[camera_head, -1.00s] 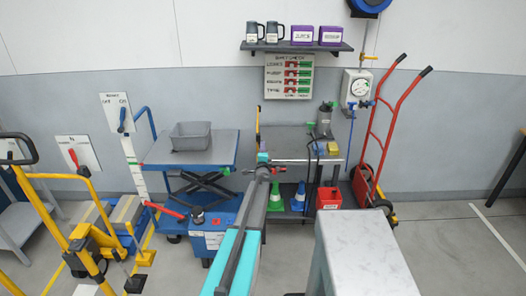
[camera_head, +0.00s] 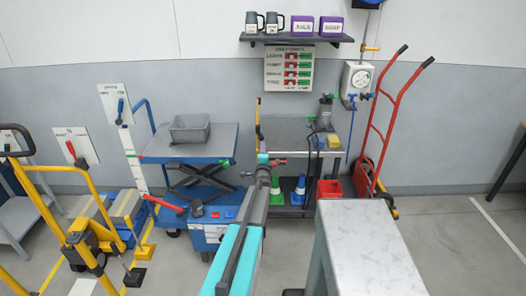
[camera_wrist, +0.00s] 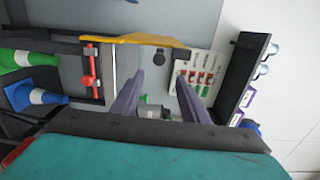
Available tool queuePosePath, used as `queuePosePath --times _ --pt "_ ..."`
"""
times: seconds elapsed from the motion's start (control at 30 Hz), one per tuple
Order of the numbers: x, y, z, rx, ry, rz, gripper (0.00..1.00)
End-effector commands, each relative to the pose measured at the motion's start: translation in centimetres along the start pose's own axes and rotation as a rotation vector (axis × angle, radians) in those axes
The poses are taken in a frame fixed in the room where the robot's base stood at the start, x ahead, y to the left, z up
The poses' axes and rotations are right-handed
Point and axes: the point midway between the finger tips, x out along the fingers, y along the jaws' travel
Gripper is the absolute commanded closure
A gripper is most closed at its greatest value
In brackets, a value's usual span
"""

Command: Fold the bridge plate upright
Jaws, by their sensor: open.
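A thin upright strip with a yellow edge (camera_head: 258,120), which I take to be the bridge plate, stands nearly edge-on at the left end of the grey bench (camera_head: 290,131). In the wrist view, its yellow edge (camera_wrist: 150,40) runs across the top, above the fingers. My gripper (camera_head: 264,160) is in front of the bench's left end. In the wrist view its two fingers (camera_wrist: 157,98) are apart with nothing held. I cannot see contact with the plate. A red lever (camera_wrist: 90,70) is on the bench's front edge.
A blue lift table (camera_head: 200,150) with a grey bin stands left of the bench. Cones and a red bucket (camera_head: 329,188) are under the bench. A red hand truck (camera_head: 385,120) stands right. A pale-topped block (camera_head: 365,240) is close in front.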

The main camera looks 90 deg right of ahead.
Motion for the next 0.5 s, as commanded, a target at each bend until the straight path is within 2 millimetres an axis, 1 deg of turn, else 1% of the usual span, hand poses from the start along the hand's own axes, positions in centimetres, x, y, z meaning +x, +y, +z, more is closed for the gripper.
queuePosePath --times 0.03,0.2,0.5 --pt "-0.6 0.0 0.0 0.0 0.0 0.0 0.59" --pt "-1.4 0.0 -0.1 0.0 0.001 0.0 0.59" --pt "-1.7 0.0 -0.2 0.0 0.002 0.0 0.59"
